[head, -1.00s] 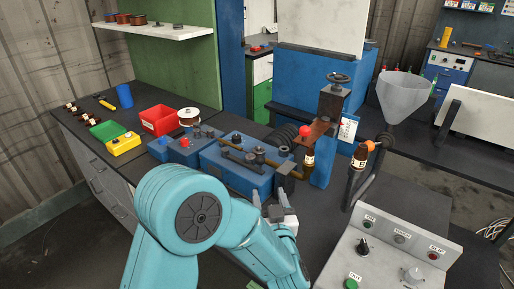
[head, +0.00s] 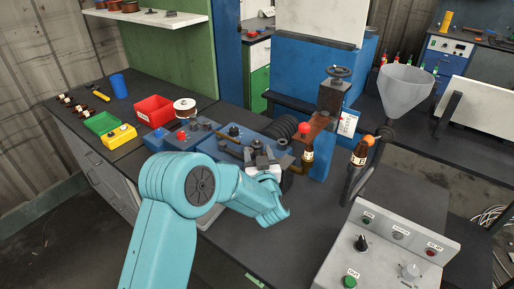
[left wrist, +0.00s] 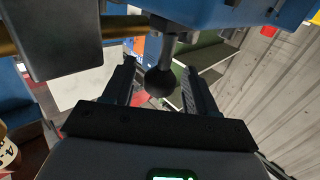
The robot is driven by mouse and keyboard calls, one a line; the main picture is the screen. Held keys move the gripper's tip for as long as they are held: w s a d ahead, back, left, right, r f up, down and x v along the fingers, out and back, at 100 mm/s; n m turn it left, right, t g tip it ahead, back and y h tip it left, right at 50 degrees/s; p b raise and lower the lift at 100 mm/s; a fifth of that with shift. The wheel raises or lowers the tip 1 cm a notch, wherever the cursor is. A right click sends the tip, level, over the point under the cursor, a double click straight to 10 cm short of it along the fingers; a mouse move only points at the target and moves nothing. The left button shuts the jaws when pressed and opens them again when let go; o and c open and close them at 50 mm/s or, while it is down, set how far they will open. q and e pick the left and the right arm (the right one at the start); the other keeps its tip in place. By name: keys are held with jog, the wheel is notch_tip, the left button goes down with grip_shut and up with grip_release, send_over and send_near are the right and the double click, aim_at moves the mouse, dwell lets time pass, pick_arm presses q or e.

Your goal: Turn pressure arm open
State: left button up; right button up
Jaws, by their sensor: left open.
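My left gripper (head: 262,158) is open beside the blue machine (head: 222,148) on the dark bench, and my arm hides part of that machine. In the left wrist view, a dark ball knob (left wrist: 160,82) on a short rod stands between the two open fingers of my left gripper (left wrist: 160,88). The fingers are apart on either side of the knob and not closed on it. Whether this knob belongs to the pressure arm I cannot tell. A red-knobbed lever (head: 304,130) stands to the right of the gripper. My right gripper is not in view.
A grey control panel (head: 388,250) stands at the front right. A brown bottle (head: 358,155) and a grey funnel (head: 405,90) are at the right. A red bin (head: 154,110), a green bin (head: 102,123) and a yellow box (head: 121,136) sit at the left.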

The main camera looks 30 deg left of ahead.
pick_arm(q)
jog(key=shift+x, duration=0.8)
